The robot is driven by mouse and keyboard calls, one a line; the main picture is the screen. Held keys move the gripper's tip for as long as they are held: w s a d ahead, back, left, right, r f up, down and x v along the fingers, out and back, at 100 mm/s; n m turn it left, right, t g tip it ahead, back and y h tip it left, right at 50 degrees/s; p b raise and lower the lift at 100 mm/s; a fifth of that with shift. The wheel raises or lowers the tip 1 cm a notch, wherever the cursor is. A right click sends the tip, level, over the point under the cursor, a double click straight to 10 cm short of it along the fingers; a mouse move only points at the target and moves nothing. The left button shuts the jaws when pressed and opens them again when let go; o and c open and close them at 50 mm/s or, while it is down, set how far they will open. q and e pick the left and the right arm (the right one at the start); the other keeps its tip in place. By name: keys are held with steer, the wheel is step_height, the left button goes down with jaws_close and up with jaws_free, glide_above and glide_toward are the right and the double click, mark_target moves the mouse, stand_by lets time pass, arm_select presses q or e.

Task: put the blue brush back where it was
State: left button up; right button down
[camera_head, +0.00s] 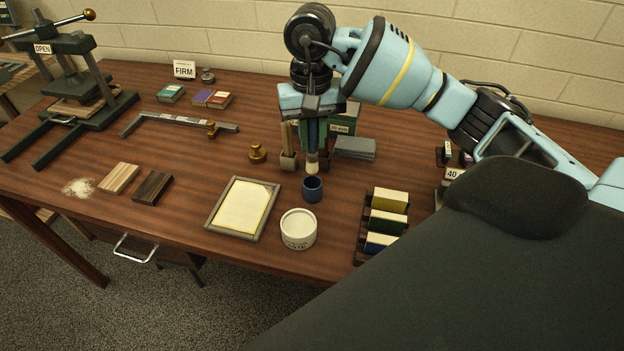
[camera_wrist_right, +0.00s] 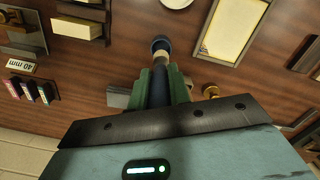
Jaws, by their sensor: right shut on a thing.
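Small wooden blocks (camera_head: 288,161) stand behind the cup, partly hidden. My left gripper is out of view.
A rack (camera_head: 366,226) of coloured blocks is at right. A brass knob (camera_head: 257,152) and a grey block (camera_head: 356,149) stand nearby.

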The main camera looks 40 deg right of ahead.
mark_target(313, 160)
steer(key=shift+f, duration=3.95)
steer(key=shift+f, duration=0.2)
steer(key=c, duration=1.3)
jaws_free()
steer(key=shift+r, duration=0.1)
steer(key=r, duration=1.2)
steer(key=shift+w+d+r, duration=0.1)
steer(key=shift+w+d, duration=0.05)
steer(key=shift+w, duration=0.15)
